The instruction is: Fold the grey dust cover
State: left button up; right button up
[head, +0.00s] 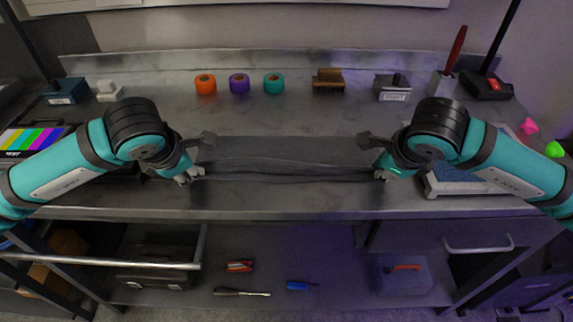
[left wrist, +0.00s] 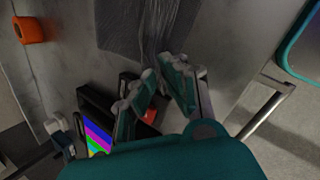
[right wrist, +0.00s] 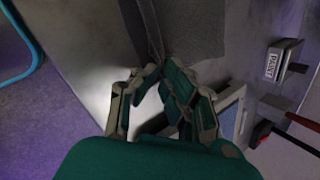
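The grey dust cover (head: 285,150) lies on the workbench between my two grippers. Its far part is flat, and long creases run across its near part. My left gripper (head: 201,158) is at the cover's left end. In the left wrist view its fingertips (left wrist: 156,67) are close together on the crumpled edge of the cover (left wrist: 125,25). My right gripper (head: 374,158) is at the right end. In the right wrist view its fingertips (right wrist: 161,66) close on the cover's creased edge (right wrist: 185,28). The pinched cloth is partly hidden by the fingers.
A colour-bar screen (head: 32,141) is left; a blue-grey device (head: 450,180) is right. The bench's front strip is clear.

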pick_arm(q)
jog(key=o, duration=0.7)
pick_arm(e)
jog(key=o, duration=0.7)
pick_arm(q)
jog(key=v, duration=0.3)
jog(key=shift+r, duration=0.45)
pick_arm(e)
jog(key=v, duration=0.3)
jog(key=shift+r, duration=0.45)
pick_arm(q)
jog(key=s+v, duration=0.1)
jog(key=v, duration=0.6)
jog(key=shift+s+f, duration=0.2)
jog(key=shift+f, duration=0.1)
pick_arm(e)
jog(key=s+v, duration=0.1)
jog(key=v, duration=0.6)
jog(key=shift+s+f, duration=0.2)
jog(key=shift+f, duration=0.1)
